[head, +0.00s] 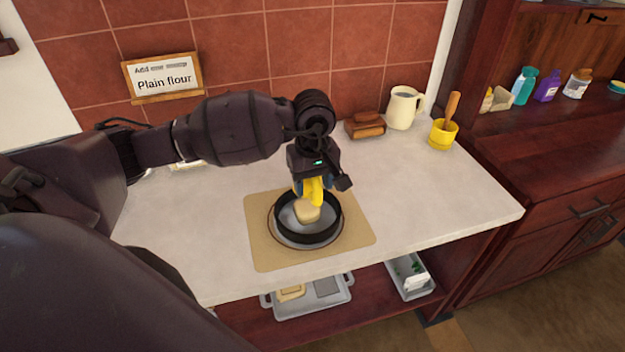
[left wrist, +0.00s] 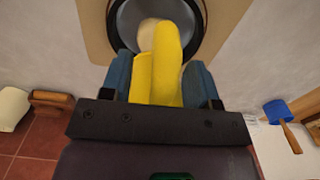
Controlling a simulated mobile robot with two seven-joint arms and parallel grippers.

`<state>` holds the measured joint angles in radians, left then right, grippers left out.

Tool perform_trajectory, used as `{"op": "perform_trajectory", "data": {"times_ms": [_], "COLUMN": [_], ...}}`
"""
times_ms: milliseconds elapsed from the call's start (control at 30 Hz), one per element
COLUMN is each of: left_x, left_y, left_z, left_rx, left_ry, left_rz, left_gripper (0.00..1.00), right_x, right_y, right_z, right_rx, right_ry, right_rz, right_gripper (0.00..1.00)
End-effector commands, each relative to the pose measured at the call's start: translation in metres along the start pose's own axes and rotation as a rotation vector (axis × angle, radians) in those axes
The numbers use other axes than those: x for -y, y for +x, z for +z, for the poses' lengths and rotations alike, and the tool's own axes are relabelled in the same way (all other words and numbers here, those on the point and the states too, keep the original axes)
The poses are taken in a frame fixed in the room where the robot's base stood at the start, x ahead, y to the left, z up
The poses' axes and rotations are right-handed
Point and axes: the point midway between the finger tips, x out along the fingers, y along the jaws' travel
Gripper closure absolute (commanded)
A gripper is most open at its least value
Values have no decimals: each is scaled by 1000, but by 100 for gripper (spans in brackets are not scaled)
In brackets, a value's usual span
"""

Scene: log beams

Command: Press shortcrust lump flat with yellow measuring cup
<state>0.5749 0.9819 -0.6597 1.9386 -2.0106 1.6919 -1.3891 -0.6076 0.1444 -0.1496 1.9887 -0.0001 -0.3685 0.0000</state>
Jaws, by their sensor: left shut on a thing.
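My left gripper (head: 307,183) is shut on the yellow measuring cup (head: 315,191). In the left wrist view the cup (left wrist: 160,70) sits between the blue fingers of the gripper (left wrist: 165,82). The pale shortcrust lump (head: 306,211) lies inside a dark round tin (head: 308,238), below the cup. In the left wrist view the lump (left wrist: 147,34) is partly hidden behind the cup. I cannot tell whether cup and lump touch. The lump looks rounded. My right gripper is not in view.
The tin stands on a tan mat (head: 355,235) on the pale counter (head: 440,190). At the back are a wooden block (head: 365,126), a cream jug (head: 402,108) and a yellow pot (head: 441,136) with a wooden handle. Trays (head: 315,307) sit below.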

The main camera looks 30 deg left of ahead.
Motion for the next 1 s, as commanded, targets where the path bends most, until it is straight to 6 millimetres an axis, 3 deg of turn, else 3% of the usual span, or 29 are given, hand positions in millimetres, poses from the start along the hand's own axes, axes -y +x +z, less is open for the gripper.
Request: {"op": "perform_trajectory", "data": {"times_ms": [500,1000], "left_x": [0,0], "left_y": [46,52], "left_z": [1,0], "left_rx": [3,1], "left_ry": [-1,-1], "left_rz": [-1,0], "left_gripper": [64,64], "right_x": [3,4], "right_y": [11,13], "right_z": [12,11], "right_rx": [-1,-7], "right_ry": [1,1], "right_rz": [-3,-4], "right_gripper": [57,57]}}
